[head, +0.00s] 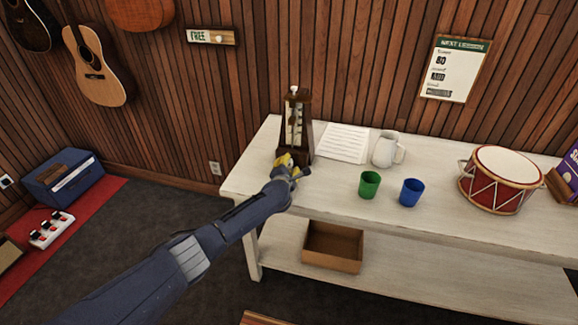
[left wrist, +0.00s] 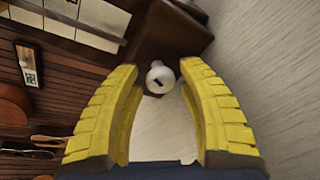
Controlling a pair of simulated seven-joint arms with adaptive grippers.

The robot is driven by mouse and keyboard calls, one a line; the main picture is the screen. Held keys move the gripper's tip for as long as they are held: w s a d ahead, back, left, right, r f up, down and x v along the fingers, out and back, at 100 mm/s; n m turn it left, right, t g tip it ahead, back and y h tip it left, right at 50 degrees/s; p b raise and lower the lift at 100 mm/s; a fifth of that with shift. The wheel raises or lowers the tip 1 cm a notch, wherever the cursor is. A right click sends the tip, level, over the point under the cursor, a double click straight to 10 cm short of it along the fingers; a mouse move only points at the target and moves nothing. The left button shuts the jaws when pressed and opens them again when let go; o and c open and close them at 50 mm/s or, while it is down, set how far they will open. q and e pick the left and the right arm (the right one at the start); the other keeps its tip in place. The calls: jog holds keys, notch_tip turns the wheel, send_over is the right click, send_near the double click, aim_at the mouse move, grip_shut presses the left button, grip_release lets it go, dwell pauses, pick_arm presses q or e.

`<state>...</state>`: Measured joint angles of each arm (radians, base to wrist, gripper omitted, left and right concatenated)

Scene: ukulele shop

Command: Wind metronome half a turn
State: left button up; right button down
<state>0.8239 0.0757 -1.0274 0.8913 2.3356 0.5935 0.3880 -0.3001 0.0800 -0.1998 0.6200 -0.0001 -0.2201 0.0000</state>
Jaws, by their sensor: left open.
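The metronome (head: 297,125) is a dark brown wooden tower with a pale front scale. It stands upright at the left end of the white table (head: 240,182). My left gripper (head: 288,164) is at the metronome's lower part, on its near side. In the left wrist view its yellow fingers are open, and a round white knob (left wrist: 160,78) with a dark mark shows between their tips, beside the metronome's brown body (left wrist: 165,35). A gap shows on each side of the knob. In the head view my gripper hides the knob. My right gripper is not in view.
On the table, to the metronome's right, are a printed sheet (head: 343,143), a white mug (head: 387,149), a green cup (head: 369,185), a blue cup (head: 411,192) and a red drum (head: 501,181). An open brown box (head: 333,247) sits on the lower shelf.

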pick_arm(q)
grip_shut()
jog(key=shift+m, duration=0.3)
jog(key=shift+d+m+t+y, duration=0.1)
jog(key=shift+m+t+y, duration=0.3)
jog(key=shift+m, duration=0.7)
jog(key=shift+m+t+y, duration=0.3)
jog(key=shift+m+y, duration=0.2)
jog(key=shift+m, duration=0.9)
grip_release()
jog(key=shift+f, duration=0.1)
